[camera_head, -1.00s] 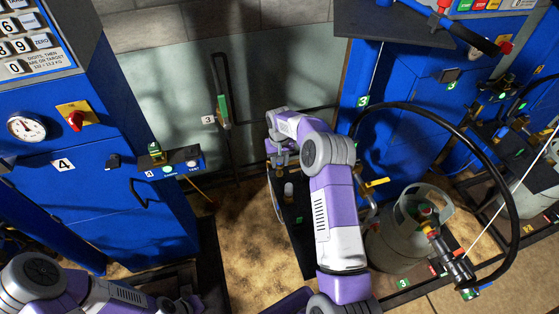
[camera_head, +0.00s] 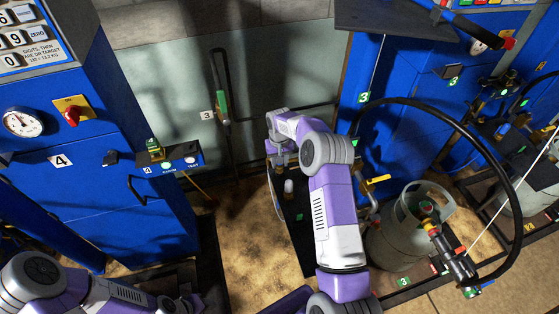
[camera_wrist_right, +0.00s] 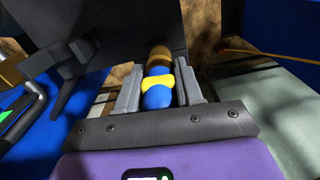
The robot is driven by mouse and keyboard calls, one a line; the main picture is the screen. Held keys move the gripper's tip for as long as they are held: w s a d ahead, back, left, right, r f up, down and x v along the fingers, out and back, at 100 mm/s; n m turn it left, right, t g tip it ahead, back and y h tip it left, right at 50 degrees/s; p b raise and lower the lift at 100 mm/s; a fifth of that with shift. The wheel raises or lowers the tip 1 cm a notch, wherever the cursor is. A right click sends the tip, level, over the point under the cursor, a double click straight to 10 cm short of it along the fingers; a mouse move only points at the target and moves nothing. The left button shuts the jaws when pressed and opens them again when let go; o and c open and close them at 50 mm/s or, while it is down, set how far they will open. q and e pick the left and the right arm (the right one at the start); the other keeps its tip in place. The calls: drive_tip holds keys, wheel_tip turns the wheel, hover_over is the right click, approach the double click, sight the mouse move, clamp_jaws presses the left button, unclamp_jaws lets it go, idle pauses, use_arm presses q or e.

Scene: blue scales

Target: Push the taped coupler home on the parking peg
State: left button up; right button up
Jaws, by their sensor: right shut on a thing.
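In the right wrist view the taped coupler (camera_wrist_right: 157,98) is a blue cylinder with a yellow band around it and a brass-coloured part at its far end. It sits between the two fingers of my right gripper (camera_wrist_right: 158,86), which is shut on it. The brass end lies beside a dark plate (camera_wrist_right: 110,40); I cannot tell whether it is on a peg, as the far end is hidden. In the head view my right gripper (camera_head: 279,160) is small and partly hidden by my own wrist. My left gripper (camera_head: 188,303) is at the bottom edge, its jaws unclear.
A grey gas cylinder (camera_head: 398,240) with a hose coupling (camera_head: 452,258) stands at the right. A black hose (camera_head: 490,150) loops over it. Blue cabinets (camera_head: 75,185) stand at the left and right. Bare floor (camera_head: 245,255) lies between them.

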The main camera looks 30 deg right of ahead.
drive_tip(key=shift+f+b, duration=0.5)
drive_tip(key=shift+f, duration=0.4)
drive_tip(key=o, duration=1.2)
drive_tip(key=shift+c, duration=0.2)
wheel_tip(320, 180, up, 8)
drive_tip(key=shift+f+p, duration=0.2)
drive_tip(key=shift+p, duration=0.55)
